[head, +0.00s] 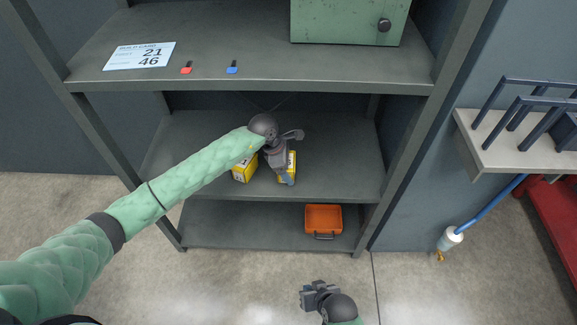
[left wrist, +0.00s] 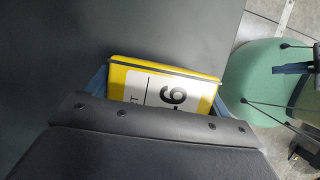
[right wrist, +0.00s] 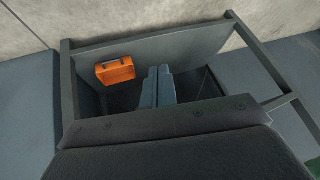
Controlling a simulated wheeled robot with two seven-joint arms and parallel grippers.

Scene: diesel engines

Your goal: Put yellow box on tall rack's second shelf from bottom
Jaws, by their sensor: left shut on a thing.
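The tall rack (head: 407,140) stands ahead with its shelves open to me. My left gripper (head: 285,176) reaches in over the second shelf from bottom (head: 340,160) and is shut on a yellow box (head: 292,162). In the left wrist view the yellow box (left wrist: 165,87), with a white label, sits between the blue fingers. I cannot tell whether it touches the shelf. A second yellow box (head: 243,171) is on that shelf to the left, partly hidden by my left arm. My right gripper (head: 309,299) is in front of the rack, low, with its fingers together (right wrist: 157,87) and empty.
An orange case (head: 323,218) sits on the bottom shelf. The shelf above holds a green metal box (head: 348,22), a paper sign (head: 139,56) and small red and blue tags. The second shelf is clear right of my gripper. A side bench (head: 500,150) stands at right.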

